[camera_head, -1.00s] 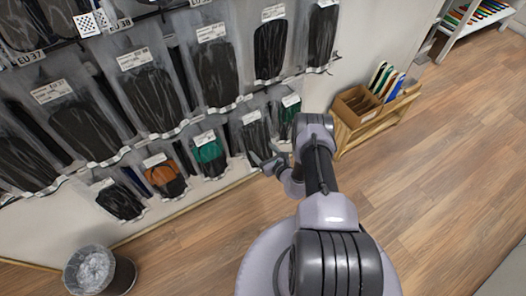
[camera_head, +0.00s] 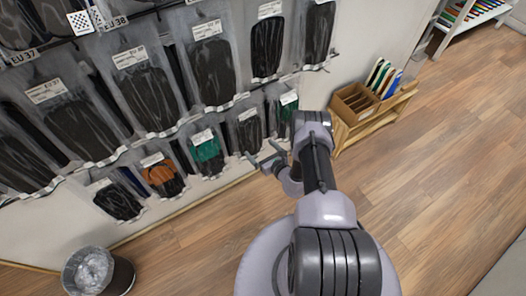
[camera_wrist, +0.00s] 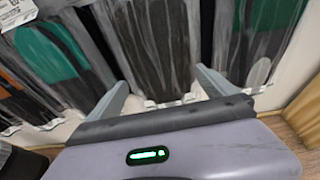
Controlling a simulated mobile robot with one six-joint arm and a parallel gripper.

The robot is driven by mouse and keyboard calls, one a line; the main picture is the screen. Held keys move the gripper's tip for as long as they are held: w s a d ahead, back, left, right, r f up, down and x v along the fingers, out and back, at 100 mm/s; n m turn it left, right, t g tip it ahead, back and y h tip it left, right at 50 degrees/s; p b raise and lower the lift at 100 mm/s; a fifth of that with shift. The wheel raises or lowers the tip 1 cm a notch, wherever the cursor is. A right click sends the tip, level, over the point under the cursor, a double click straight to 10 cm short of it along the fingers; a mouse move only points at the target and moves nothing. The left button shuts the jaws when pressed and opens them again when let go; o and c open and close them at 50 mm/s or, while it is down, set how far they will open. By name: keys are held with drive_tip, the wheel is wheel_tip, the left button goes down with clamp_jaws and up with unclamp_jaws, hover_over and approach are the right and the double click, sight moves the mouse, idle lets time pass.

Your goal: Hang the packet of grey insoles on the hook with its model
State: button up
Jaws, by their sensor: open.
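A clear packet of dark grey insoles (camera_head: 249,132) with a white label hangs in the lower row on the wall, between two packets with green insoles. In the wrist view the grey packet (camera_wrist: 152,48) fills the middle, beyond and between my fingers. My gripper (camera_head: 267,163) is open and empty, just below and in front of this packet. Its two fingers show spread apart in the wrist view (camera_wrist: 163,84). The packet's hook and top edge are hidden in the wrist view.
Green (camera_head: 207,154) and orange (camera_head: 162,177) packets hang to the left, another green packet (camera_head: 288,103) to the right. Larger black packets (camera_head: 212,70) hang above. A bin (camera_head: 121,276) stands lower left. The floor is open.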

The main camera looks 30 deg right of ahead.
drive_tip(key=a+p+v, duration=0.1)
drive_tip(key=p+v, duration=0.6)
drive_tip(key=v, duration=1)
drive_tip(key=w+a+r+n+g+y, duration=0.15)
drive_tip(key=w+r+n+y, duration=0.3)
drive_tip(key=r, duration=0.55)
drive_tip(key=w+a+r+n+y, duration=0.3)
drive_tip(key=w+r+n+y, duration=0.15)
drive_tip(key=r, duration=0.55)
drive_tip(key=a+r+n+g+y, duration=0.1)
drive_tip(key=a+r+n+g, duration=0.3)
drive_tip(key=r, duration=0.4)
drive_tip(key=a+r+n+g+y, duration=0.1)
drive_tip(key=a+r+n+g, duration=0.25)
drive_tip(key=a+r, duration=0.3)
drive_tip(key=s+a+r+n+g+h, duration=0.3)
drive_tip(key=s+a+r+n+h, duration=0.3)
drive_tip(key=s+r+n, duration=0.55)
drive_tip(key=s+r+n+t+h, duration=0.3)
drive_tip(key=s+r, duration=0.5)
drive_tip(key=s, duration=0.1)
drive_tip(key=shift+s+d+t+h, duration=0.15)
drive_tip(key=shift+d+t+h, duration=0.15)
drive_tip(key=shift+h, duration=0.1)
drive_tip(key=shift+r, duration=0.15)
